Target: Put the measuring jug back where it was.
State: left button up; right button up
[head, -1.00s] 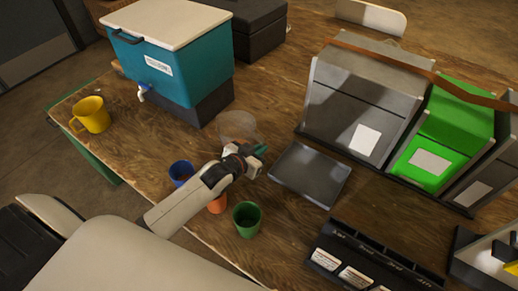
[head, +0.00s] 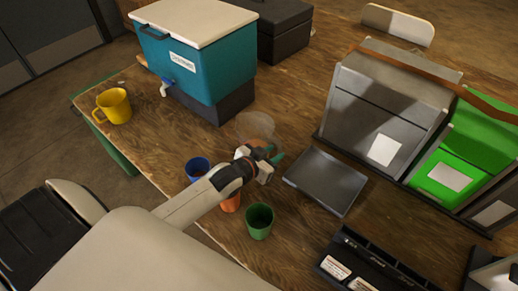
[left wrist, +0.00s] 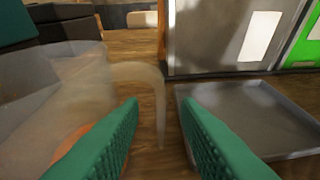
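The measuring jug (head: 256,124) is clear and see-through and stands on the wooden table, in front of the teal cooler. My left gripper (head: 277,157) is at the jug's near right side. In the left wrist view the jug (left wrist: 45,85) fills the left, with something orange low behind or in it. Its clear handle (left wrist: 157,95) curves down in the gap between the green fingers, ahead of or between them; depth is hard to judge. The left gripper (left wrist: 163,135) is open and does not pinch the handle. My right gripper is out of view.
The teal cooler (head: 195,60) stands behind the jug. A blue cup (head: 197,168), an orange cup (head: 231,203) and a green cup (head: 259,221) stand near the front edge. A dark tray (head: 325,181) lies to the right. A yellow mug (head: 114,106) is far left.

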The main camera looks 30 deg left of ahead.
pick_arm(q)
jog(key=v, duration=1)
